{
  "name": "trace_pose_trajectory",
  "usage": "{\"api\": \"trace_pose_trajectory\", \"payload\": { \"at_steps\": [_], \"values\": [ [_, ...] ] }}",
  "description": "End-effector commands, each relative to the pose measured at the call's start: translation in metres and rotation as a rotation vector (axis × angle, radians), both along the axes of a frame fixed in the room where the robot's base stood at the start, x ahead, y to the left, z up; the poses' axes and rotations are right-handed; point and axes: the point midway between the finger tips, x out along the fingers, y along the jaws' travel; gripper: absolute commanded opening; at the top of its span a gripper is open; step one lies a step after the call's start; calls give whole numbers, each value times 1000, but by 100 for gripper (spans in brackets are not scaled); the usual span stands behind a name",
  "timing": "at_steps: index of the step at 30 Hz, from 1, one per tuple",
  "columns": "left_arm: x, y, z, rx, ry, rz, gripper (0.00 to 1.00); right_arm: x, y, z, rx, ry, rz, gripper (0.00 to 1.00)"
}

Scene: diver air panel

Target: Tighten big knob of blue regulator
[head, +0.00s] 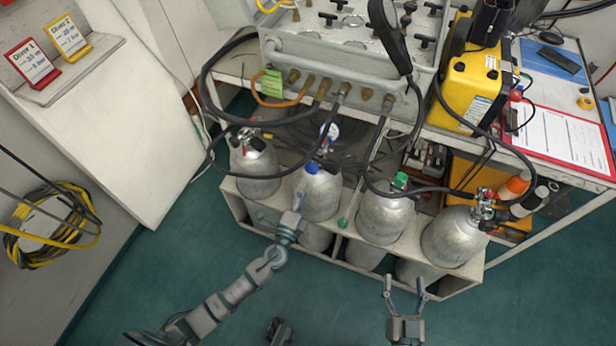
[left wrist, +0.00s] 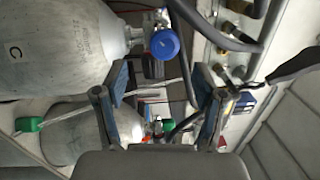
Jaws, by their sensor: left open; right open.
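The blue regulator's big round knob (head: 311,168) sits on top of the second silver cylinder (head: 320,197) from the left. The knob (left wrist: 165,44) also shows in the left wrist view, ahead of the fingertips. My left gripper (head: 297,200) is just in front of that cylinder, below the knob in the head view. In the left wrist view its fingers (left wrist: 160,76) are open and spread, with nothing gripped between them. I cannot tell the exact gap to the knob. My right gripper (head: 404,285) is open and empty, in front of the rack at the lower right.
Several cylinders stand in a white rack (head: 300,246); one has a green knob (head: 401,180). Black hoses (head: 236,122) loop from the panel (head: 345,80) above them. A yellow case (head: 470,72) and red clipboard (head: 563,143) lie right. Green floor in front is free.

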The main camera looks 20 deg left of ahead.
Motion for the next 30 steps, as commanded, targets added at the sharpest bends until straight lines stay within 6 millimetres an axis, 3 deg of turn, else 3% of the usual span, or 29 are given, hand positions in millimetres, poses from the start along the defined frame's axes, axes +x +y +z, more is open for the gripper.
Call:
{"api": "trace_pose_trajectory", "payload": {
  "at_steps": [3, 7, 20, 23, 26, 30],
  "values": [
    [-21, 0, -3, 0, 3, 0, 70, 0, 0, 0, 0, 0, 0, 69],
    [-33, 0, -4, 0, 2, 0, 70, 0, 0, 0, 0, 1, -1, 69],
    [-40, -2, -6, -32, 14, -7, 70, 2, 0, -1, 0, 3, -1, 69],
    [-54, -11, -13, -181, 69, -39, 70, 2, 0, -1, 0, 3, -1, 69],
    [-83, -28, -17, -467, 155, -96, 70, 2, 0, -1, 0, 3, -2, 69],
    [-129, -51, 0, -954, 239, -185, 70, 2, 0, -1, 0, 3, -2, 69]
  ]
}}
